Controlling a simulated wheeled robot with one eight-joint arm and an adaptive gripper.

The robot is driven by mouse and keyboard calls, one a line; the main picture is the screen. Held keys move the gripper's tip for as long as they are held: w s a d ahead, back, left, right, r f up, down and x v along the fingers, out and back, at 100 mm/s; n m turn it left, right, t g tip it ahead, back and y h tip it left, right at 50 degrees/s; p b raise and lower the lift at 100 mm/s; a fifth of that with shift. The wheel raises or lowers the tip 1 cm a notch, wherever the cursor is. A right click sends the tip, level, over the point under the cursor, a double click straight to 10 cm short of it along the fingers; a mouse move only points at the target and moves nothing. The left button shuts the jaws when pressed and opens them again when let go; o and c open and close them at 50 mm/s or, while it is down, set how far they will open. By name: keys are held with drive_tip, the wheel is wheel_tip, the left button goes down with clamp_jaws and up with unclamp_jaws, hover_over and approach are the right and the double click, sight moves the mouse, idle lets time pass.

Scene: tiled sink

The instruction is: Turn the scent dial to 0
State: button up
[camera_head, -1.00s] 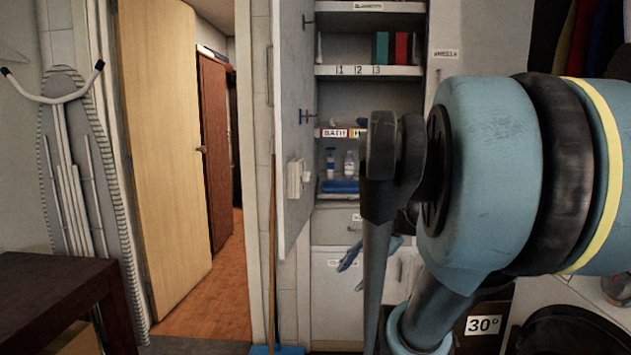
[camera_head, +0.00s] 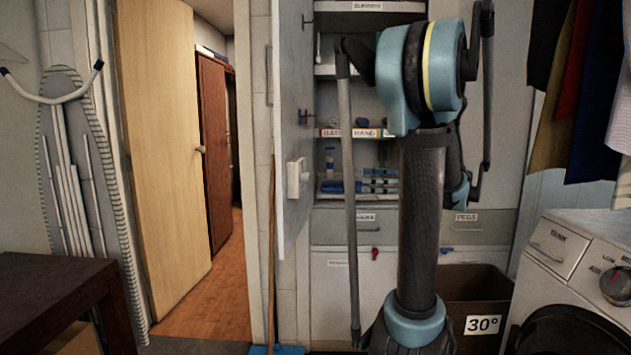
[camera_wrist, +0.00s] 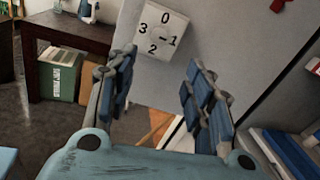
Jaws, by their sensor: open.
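The scent dial is a pale square block with a round face (camera_wrist: 150,43) marked 0, 1, 2 and 3, fixed to a grey panel. In the head view a white block (camera_head: 297,178), seen edge-on, sits on the open cabinet door. My gripper (camera_wrist: 160,60) is open, its blue-padded fingers to either side below the dial, with nothing between them. In the head view I cannot make out the gripper behind my arm.
The open cabinet door (camera_head: 292,120) stands left of shelves holding bottles and blue items (camera_head: 342,187). A brown bin (camera_head: 478,290) marked 30° and a washing machine (camera_head: 575,275) are at the right. A dark table (camera_head: 50,290) is at the left.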

sight(306, 177)
drive_tip(key=w+a, duration=0.3)
drive_tip(key=a, duration=1.3)
drive_tip(key=shift+w+a, duration=0.2)
drive_tip(key=shift+a, duration=0.15)
drive_tip(key=c, duration=1.1)
